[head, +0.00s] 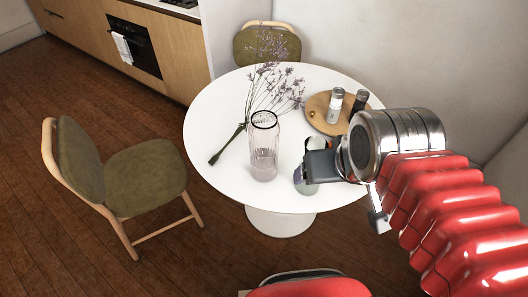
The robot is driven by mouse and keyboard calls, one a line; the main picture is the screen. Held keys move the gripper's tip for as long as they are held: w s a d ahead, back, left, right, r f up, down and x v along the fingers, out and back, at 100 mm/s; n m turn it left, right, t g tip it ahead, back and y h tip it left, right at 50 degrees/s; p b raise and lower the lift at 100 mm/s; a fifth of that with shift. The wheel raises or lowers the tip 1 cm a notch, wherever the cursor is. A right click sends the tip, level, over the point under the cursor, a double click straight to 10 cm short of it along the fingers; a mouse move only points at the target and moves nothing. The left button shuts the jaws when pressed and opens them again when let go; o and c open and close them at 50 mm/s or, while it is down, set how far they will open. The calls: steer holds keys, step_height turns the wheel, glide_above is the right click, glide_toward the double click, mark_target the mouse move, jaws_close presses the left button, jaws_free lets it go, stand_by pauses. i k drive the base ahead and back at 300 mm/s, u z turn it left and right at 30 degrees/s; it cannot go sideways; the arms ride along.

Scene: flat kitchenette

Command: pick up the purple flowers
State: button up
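The purple flowers (276,88) lie on the round white table (215,110), outside and behind the glass vase. Their green stems (230,143) point to the lower left, and the blossoms spread toward the table's far edge. The clear ribbed vase (264,150) stands upright in the middle of the table. My gripper (308,166) is over the right part of the table, to the right of the vase and apart from the flowers. Its fingers are seen from the side, so I cannot tell their opening.
A round wooden tray (318,107) at the table's right holds a white shaker (334,105) and a dark shaker (358,103). One green chair (148,178) stands left of the table, another (266,43) behind it. The table's left side is mostly clear.

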mark_target(239, 130)
steer(key=z, duration=0.55)
steer(key=i, duration=0.6)
steer(key=u, duration=2.35)
